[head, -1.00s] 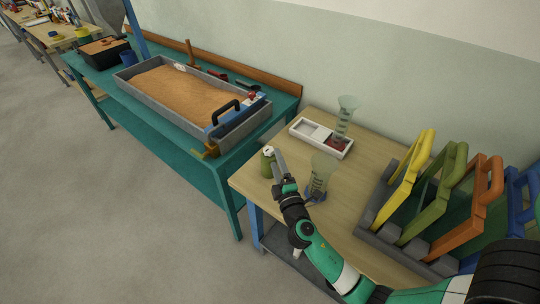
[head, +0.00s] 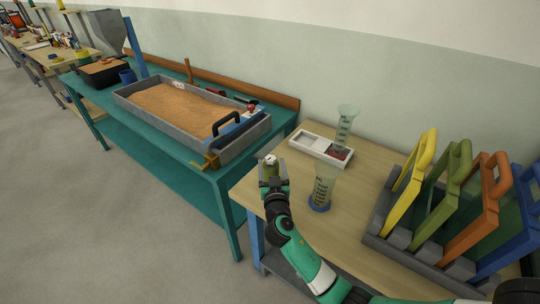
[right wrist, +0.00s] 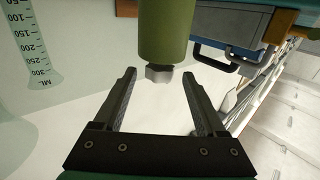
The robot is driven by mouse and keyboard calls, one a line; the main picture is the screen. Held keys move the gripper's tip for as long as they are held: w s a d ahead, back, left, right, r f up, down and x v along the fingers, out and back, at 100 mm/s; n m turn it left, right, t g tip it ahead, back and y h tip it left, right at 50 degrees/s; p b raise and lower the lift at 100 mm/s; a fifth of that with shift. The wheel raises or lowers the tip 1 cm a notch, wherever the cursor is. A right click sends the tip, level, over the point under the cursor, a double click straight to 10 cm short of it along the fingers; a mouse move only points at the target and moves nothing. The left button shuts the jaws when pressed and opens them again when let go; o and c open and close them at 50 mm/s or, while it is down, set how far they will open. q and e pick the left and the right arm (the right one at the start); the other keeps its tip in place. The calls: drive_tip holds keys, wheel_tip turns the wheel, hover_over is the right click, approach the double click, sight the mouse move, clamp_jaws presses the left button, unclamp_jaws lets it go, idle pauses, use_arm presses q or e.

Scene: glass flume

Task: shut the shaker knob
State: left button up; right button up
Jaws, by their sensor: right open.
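The shaker is an olive-green cylinder (head: 267,172) standing near the left edge of the wooden table, with a pale knob (head: 270,159) at its top. In the right wrist view the green body (right wrist: 163,32) fills the top middle, and its grey faceted knob (right wrist: 159,73) lies between my fingertips. My right gripper (head: 273,180) is open at the shaker in the head view. In the right wrist view its fingers (right wrist: 159,76) stand either side of the knob, with a gap on each side. My left gripper is out of view.
A clear measuring cylinder with a blue base (head: 319,207) stands right of my gripper. A grey rack (head: 398,240) holds colored handled frames. A sand-filled tray (head: 135,105) sits on the teal bench.

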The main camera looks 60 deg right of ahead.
sight(270, 156)
drive_tip(key=b+x, duration=0.1)
drive_tip(key=x, duration=0.5)
drive_tip(key=shift+d, duration=0.15)
clamp_jaws()
